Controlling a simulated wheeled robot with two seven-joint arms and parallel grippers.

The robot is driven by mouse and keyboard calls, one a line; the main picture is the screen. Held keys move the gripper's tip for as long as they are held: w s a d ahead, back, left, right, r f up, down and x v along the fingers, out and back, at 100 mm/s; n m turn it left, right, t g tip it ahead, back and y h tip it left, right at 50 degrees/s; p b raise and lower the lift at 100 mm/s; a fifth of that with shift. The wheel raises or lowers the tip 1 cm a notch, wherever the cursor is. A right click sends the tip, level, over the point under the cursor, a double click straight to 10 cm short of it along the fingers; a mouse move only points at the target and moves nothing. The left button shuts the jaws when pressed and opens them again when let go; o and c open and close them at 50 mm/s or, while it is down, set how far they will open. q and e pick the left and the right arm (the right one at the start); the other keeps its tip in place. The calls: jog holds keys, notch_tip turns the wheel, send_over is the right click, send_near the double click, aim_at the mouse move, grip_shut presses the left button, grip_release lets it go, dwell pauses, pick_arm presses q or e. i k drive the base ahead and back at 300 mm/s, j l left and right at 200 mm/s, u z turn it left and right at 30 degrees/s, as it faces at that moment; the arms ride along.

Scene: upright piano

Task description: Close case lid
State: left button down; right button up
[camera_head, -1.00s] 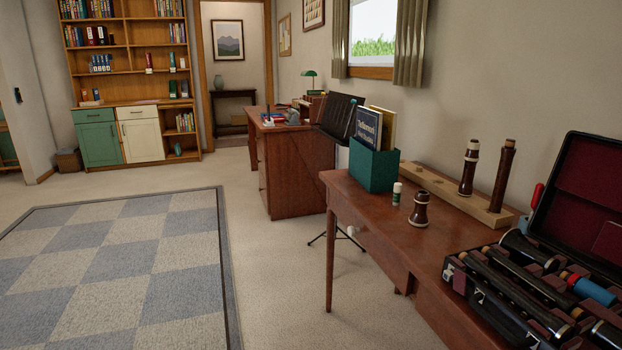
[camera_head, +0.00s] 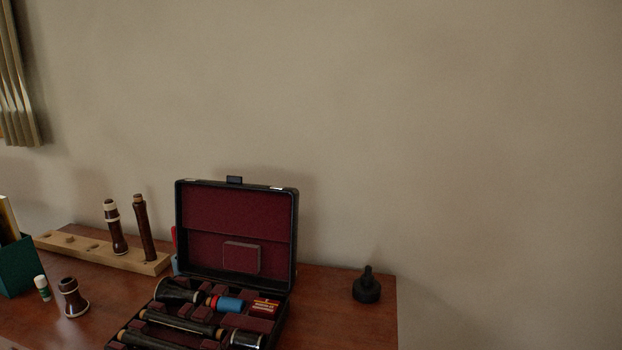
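The instrument case (camera_head: 283,318) lies open on the wooden table, its front cut off by the bottom of the view. Its black lid (camera_head: 237,222), lined in dark red, stands upright at the back near the wall, with a dark latch tab on its top edge. In the case lie dark clarinet-like pieces (camera_head: 180,322), a blue and red cylinder (camera_head: 228,303), a small red and yellow box (camera_head: 264,307) and a silver-banded piece (camera_head: 246,340). Neither of my grippers is in view.
A wooden peg rack (camera_head: 88,251) with two upright dark pieces stands left of the case. A bell-shaped piece (camera_head: 72,298), a small white-capped tube (camera_head: 42,288) and a green holder (camera_head: 17,265) are further left. A black object (camera_head: 366,286) stands to the right, near the table's right edge (camera_head: 396,305).

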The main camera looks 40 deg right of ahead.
aim_at(231, 231)
jog(key=l+z, duration=0.15)
jog(key=z, duration=0.2)
jog(key=i+l+z, duration=0.1)
jog(key=z, duration=0.25)
